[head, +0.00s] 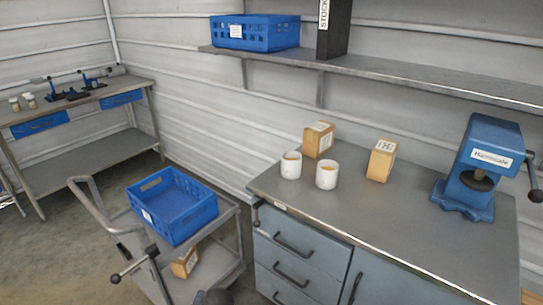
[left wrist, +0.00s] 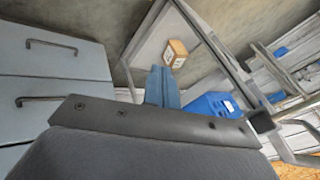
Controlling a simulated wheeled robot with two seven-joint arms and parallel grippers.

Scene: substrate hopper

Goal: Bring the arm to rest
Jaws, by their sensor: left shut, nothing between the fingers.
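My left gripper (left wrist: 162,72) shows in the left wrist view as two blue-grey fingers side by side, shut with nothing between them. Beyond the fingertips are the lower shelf of the cart and a small cardboard box (left wrist: 175,53) on it. The blue crate (left wrist: 212,105) is partly hidden beside the fingers. In the head view a dark rounded piece at the bottom edge seems to be part of my arm; the left fingers cannot be made out there. My right gripper is in neither view.
The cart (head: 228,262) carries a blue crate (head: 172,225) on top and a cardboard box (head: 185,262) below. Right of it, the drawer bench (head: 420,232) bears two white cups (head: 327,175), two boxes (head: 381,160) and a blue machine (head: 485,160). Floor is open at left.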

